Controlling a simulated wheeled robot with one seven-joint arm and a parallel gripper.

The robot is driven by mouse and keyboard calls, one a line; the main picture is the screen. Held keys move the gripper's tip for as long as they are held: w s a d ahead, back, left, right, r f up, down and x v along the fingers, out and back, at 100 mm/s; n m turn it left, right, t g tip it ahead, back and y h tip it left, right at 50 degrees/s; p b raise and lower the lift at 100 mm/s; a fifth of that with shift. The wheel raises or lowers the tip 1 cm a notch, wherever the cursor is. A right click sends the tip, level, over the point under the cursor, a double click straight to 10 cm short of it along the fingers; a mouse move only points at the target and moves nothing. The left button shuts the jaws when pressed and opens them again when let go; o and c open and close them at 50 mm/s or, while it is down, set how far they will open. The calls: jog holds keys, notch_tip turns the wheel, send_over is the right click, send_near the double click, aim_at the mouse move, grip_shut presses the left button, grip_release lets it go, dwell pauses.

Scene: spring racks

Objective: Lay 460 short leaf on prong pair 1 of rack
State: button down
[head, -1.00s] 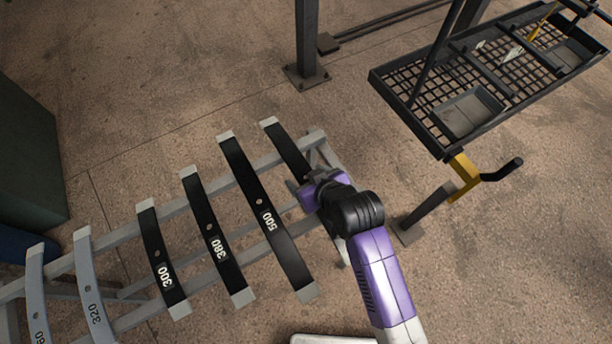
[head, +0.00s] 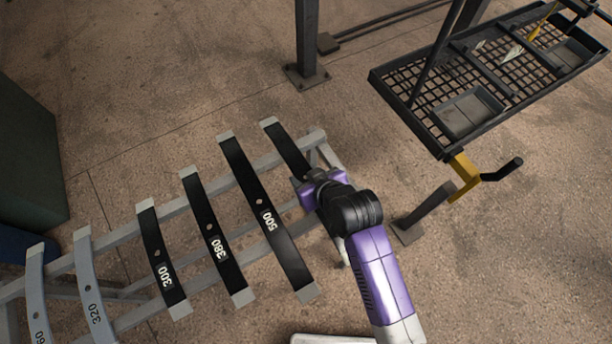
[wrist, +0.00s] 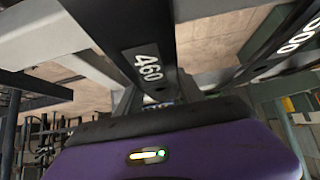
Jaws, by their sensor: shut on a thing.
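The 460 leaf (head: 287,148) is a black strip with a pale end, lying across the grey rails at the right end of the row in the head view. Its near part is hidden under my gripper and arm. In the wrist view the leaf (wrist: 128,28) runs away from my gripper, with the white number 460 readable. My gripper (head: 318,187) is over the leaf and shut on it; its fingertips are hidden. Whether the leaf touches the rails I cannot tell.
The 500 leaf (head: 257,198) lies just left, then the 380 leaf (head: 209,222) and 300 leaf (head: 157,247). Grey leaves, including 320 (head: 90,283), lie further left. A black mesh tray stand (head: 440,150) and a post (head: 306,40) stand beyond.

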aim_at(306, 177)
jog(key=shift+w+r, duration=0.1)
jog(key=shift+r, duration=0.15)
notch_tip(306, 177, up, 20)
dwell(0.4)
jog(key=c, duration=1.5)
grip_release()
grip_shut()
jog(key=shift+f, duration=0.1)
